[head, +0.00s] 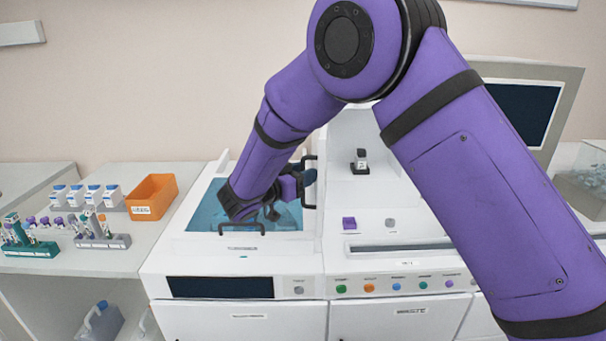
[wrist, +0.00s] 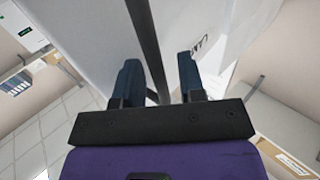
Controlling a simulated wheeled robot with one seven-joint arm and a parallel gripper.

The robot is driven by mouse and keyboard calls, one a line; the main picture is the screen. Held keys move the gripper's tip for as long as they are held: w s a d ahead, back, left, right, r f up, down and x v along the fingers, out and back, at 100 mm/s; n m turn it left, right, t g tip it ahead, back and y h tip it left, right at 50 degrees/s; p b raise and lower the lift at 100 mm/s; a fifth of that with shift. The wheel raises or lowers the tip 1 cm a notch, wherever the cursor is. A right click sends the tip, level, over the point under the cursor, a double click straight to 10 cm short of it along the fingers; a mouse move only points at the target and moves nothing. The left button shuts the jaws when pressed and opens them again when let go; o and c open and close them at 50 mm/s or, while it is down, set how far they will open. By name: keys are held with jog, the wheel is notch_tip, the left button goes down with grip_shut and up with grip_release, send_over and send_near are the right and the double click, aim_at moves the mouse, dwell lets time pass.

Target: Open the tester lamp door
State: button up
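The tester (head: 240,262) is a white machine with a blue-tinted lid window at its upper left. The lamp door (wrist: 222,30) is a white panel in the wrist view, with partly visible lettering that seems to begin "LAM". A dark bar handle (wrist: 150,45) runs between the two blue fingers of my gripper (wrist: 160,82). The fingers stand apart, with a gap visible on each side of the bar. In the head view my gripper (head: 306,180) is beside the upright black handle (head: 311,198) at the right of the blue window. My arm hides part of the window.
A second black handle (head: 241,229) lies at the window's front edge. An orange bin (head: 152,196), tube racks (head: 101,238) and several small bottles stand on the left bench. A monitor (head: 522,108) stands behind my arm.

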jog(key=v, duration=1)
jog(key=shift+s+a, duration=0.25)
jog(key=shift+a, duration=0.05)
